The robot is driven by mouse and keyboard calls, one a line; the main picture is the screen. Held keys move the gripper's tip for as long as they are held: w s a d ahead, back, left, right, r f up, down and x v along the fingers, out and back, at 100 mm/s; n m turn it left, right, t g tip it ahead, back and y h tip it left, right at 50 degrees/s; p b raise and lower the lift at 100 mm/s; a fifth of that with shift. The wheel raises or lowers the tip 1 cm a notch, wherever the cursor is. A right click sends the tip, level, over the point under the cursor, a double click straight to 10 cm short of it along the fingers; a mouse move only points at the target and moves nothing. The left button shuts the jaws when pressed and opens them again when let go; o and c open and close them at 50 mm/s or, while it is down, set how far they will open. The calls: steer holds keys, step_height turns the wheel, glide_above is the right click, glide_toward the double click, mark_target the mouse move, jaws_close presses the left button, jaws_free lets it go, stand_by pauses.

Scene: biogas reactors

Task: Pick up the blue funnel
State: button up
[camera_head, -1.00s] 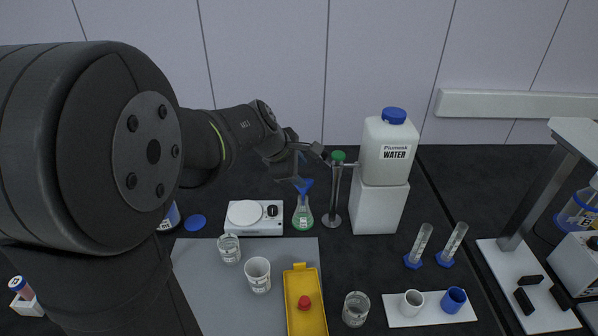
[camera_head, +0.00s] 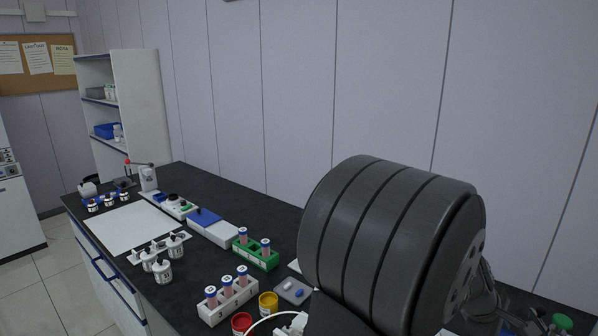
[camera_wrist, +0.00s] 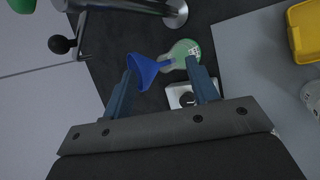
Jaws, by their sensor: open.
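The blue funnel (camera_wrist: 146,69) shows in the wrist view with its wide mouth toward the left finger. Its stem points to the neck of a flask with green liquid (camera_wrist: 184,50), and it appears to sit in that neck. My gripper (camera_wrist: 163,66) is open, one finger on each side of the funnel's line. The left finger is very near the funnel's rim; I cannot tell whether they touch. The right finger is apart from it, near the flask. In the head view my arm hides most of this area, and the funnel is not clear there.
In the wrist view, a metal stand (camera_wrist: 177,12) with a black knob (camera_wrist: 61,44) is close above the funnel. A white device with a dial (camera_wrist: 180,96) lies beside the right finger. A yellow tray (camera_wrist: 306,32) is at the right. In the head view, tube racks (camera_head: 228,301) stand left of my arm.

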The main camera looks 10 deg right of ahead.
steer(key=shift+r, duration=0.1)
step_height(320, 180, up, 12)
steer(key=w+a+r+n+y, duration=0.1)
steer(key=w+n+y, duration=0.15)
steer(key=n, duration=0.65)
steer(key=x, duration=1.1)
steer(key=w+x, duration=0.1)
steer(key=x, duration=0.5)
steer(key=shift+f, duration=0.35)
steer(key=c, duration=0.8)
steer(key=shift+c, duration=0.5)
steer(key=shift+r, duration=0.15)
